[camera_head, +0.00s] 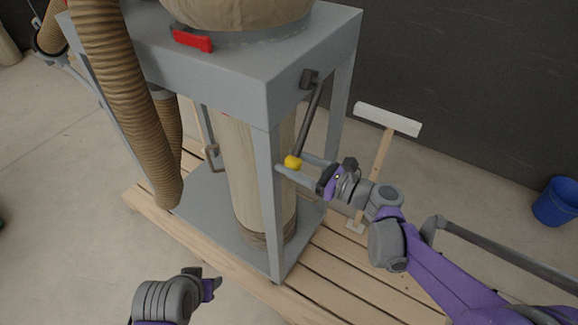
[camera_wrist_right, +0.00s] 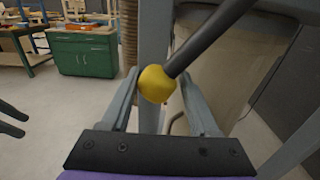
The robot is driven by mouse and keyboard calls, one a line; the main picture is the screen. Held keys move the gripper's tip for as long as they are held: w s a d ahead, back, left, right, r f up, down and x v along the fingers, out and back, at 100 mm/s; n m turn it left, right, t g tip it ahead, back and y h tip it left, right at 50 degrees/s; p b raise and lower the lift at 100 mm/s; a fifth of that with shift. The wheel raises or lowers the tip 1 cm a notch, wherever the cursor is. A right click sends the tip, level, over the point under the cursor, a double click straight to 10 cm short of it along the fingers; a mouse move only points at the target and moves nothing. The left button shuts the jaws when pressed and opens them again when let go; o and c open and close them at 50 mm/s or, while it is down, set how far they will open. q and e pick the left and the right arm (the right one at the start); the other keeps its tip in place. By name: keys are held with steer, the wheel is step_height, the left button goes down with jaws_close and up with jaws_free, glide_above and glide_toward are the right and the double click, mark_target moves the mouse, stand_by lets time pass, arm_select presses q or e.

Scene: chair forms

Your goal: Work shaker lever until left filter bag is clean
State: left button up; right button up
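The shaker lever (camera_head: 311,115) is a dark rod hanging from a pivot on the grey frame's side, ending in a yellow knob (camera_head: 292,162). My right gripper (camera_head: 297,166) is at the knob, with a finger on each side. In the right wrist view the knob (camera_wrist_right: 157,84) sits between the spread fingertips, with a small gap on the right; firm contact is not clear. A beige cloth bag (camera_head: 238,12) bulges above the frame, cut off by the picture edge. Another beige bag (camera_head: 240,170) hangs below, partly behind a post. My left gripper (camera_head: 212,285) is low, apart from the machine; its fingers are unclear.
The grey frame (camera_head: 270,100) stands on a wooden pallet (camera_head: 320,275). A ribbed hose (camera_head: 125,95) runs down its left side. A red handle (camera_head: 192,40) sits on top. A white-topped wooden T-shaped tool (camera_head: 388,119) stands behind my right gripper. A blue bucket (camera_head: 556,202) is far right.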

steer(key=shift+w+d+f+b, duration=0.4)
steer(key=shift+w+d+f, duration=0.25)
steer(key=shift+w+f, duration=0.2)
steer(key=shift+w+d+f, duration=0.1)
steer(key=shift+w, duration=0.05)
arm_select(q)
steer(key=shift+s+f, duration=0.3)
steer(key=shift+f, duration=0.6)
arm_select(e)
steer(key=shift+w, duration=0.1)
arm_select(q)
steer(key=shift+s+f+b, duration=0.2)
steer(key=shift+f+b, duration=0.4)
steer(key=shift+f, duration=0.15)
arm_select(e)
steer(key=w+d, duration=0.1)
steer(key=w+d+f, duration=0.1)
steer(key=w, duration=0.1)
steer(key=shift+f, duration=0.15)
